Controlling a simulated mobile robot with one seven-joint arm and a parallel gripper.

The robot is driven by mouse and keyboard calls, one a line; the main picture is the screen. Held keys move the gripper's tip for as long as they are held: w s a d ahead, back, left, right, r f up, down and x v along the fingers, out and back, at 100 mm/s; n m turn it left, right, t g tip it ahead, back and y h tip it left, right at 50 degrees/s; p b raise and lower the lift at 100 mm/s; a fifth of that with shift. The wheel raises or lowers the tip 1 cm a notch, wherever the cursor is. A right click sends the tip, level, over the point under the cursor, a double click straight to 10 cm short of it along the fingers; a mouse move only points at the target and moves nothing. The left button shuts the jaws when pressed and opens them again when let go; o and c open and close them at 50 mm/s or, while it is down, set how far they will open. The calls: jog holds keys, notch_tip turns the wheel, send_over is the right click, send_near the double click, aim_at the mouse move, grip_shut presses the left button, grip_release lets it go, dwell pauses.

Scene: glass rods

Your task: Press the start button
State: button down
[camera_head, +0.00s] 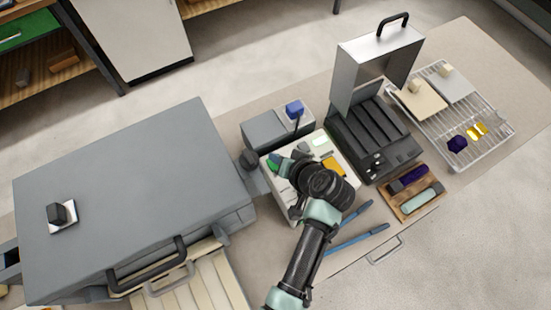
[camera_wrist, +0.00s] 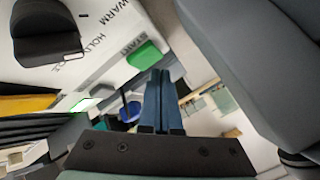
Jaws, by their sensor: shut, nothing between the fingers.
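The green start button (camera_wrist: 146,55), with START printed beside it, is on a white panel (camera_wrist: 105,60) in the wrist view. My gripper (camera_wrist: 161,73) is shut and empty. Its two blue fingers lie side by side with their tips close to the button's lower edge; I cannot tell whether they touch it. In the head view the white control box (camera_head: 321,142) is partly covered by my dark wrist, and my fingertips are hard to make out there. A green patch (camera_head: 274,164) shows at the box's left side.
A large grey case (camera_head: 130,180) stands left of the control box. A black ribbed unit with a raised metal lid (camera_head: 372,68) stands to the right, beside a wire rack (camera_head: 490,137). A black knob (camera_wrist: 48,30) is on the panel. Blue-handled tools (camera_head: 357,240) lie in front.

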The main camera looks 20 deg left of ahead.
jog(key=shift+r+p, duration=2.25)
jog(key=shift+r, duration=0.35)
jog(key=shift+f, duration=0.1)
